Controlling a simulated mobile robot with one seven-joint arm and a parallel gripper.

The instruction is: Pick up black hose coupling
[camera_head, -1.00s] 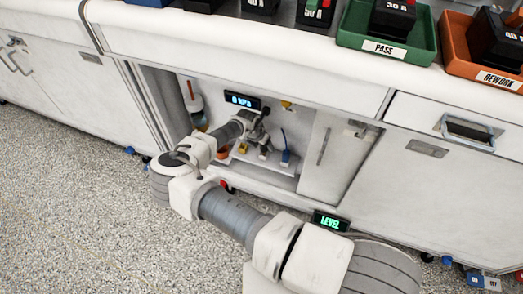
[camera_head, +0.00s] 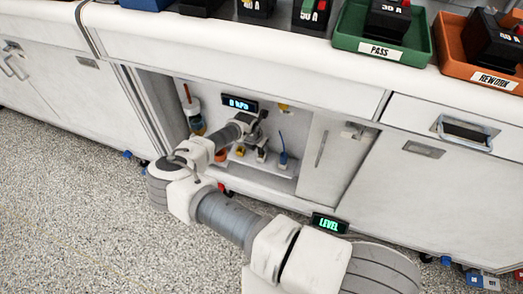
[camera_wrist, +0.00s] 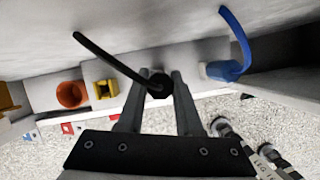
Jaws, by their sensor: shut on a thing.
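The black hose coupling (camera_wrist: 159,84) shows in the wrist view between the two fingertips, with a thin black hose rising from it to the upper left. My gripper (camera_wrist: 156,95) is shut on the coupling. In the head view my gripper (camera_head: 252,130) reaches into the open cabinet under the bench, below the lit pressure display (camera_head: 240,105). The coupling is too small and too covered by my arm to make out in the head view.
A blue coupling with a blue hose (camera_wrist: 229,68) stands to the right in the wrist view. A yellow block (camera_wrist: 105,89) and an orange round cup (camera_wrist: 72,94) sit to the left on the shelf.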

